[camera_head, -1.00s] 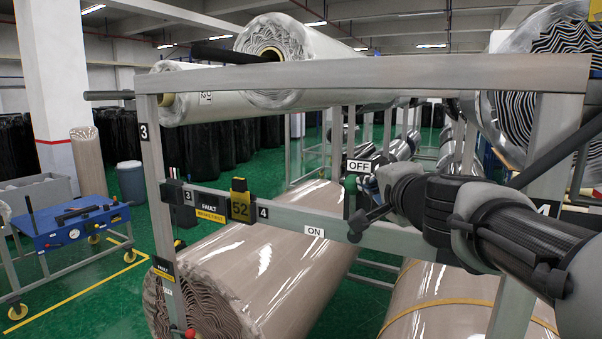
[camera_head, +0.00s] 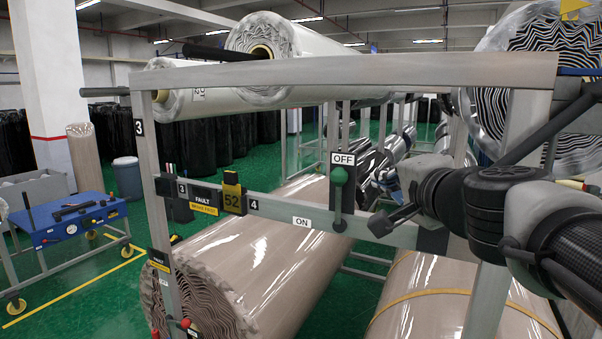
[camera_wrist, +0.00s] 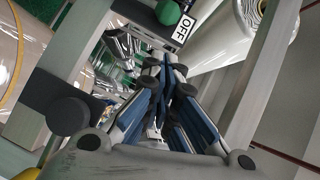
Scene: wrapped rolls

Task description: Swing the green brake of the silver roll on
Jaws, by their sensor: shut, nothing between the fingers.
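The brake lever with its green ball knob (camera_head: 338,176) stands on a black plate on the grey rail. The knob is at the upper end, just below the OFF label (camera_head: 343,159); the ON label (camera_head: 302,222) is lower left. The knob also shows at the top of the wrist view (camera_wrist: 168,12). My gripper (camera_wrist: 168,62), with blue-sided fingers, is shut and empty. It is apart from the knob, to its right in the head view, and mostly hidden there by my wrist. A silvery-wrapped roll (camera_head: 572,135) is at upper right; which roll the brake serves is unclear.
The grey frame's top beam (camera_head: 350,72) runs above the lever. A post stands to the right behind my arm. Brown rolls (camera_head: 270,255) lie below. A blue cart (camera_head: 80,218) stands far left.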

